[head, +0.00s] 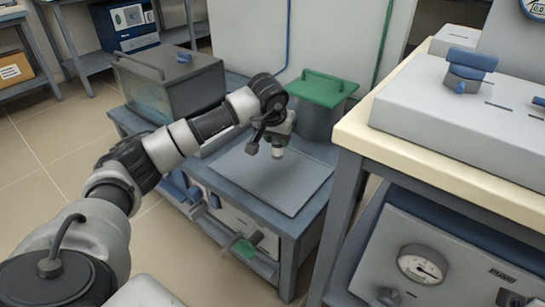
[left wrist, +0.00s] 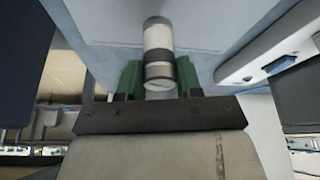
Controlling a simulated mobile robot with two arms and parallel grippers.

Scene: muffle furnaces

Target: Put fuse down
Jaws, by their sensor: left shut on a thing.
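The fuse (head: 278,153), a small pale cylinder with dark end bands, hangs below my left gripper (head: 272,142) in the head view. It also shows in the left wrist view (left wrist: 159,38), between the green fingers of my left gripper (left wrist: 158,75), which is shut on it. The fuse is over a flat grey plate (head: 260,190) on a low blue-grey bench (head: 310,205). I cannot tell whether its lower end touches the plate. My right gripper is not in view.
A grey lidded box (head: 170,85) stands at the bench's left, and a green-lidded container (head: 322,92) behind the plate. A taller cream-topped table (head: 430,165) with a grey panel box (head: 460,110) stands close on the right. Most of the plate is clear.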

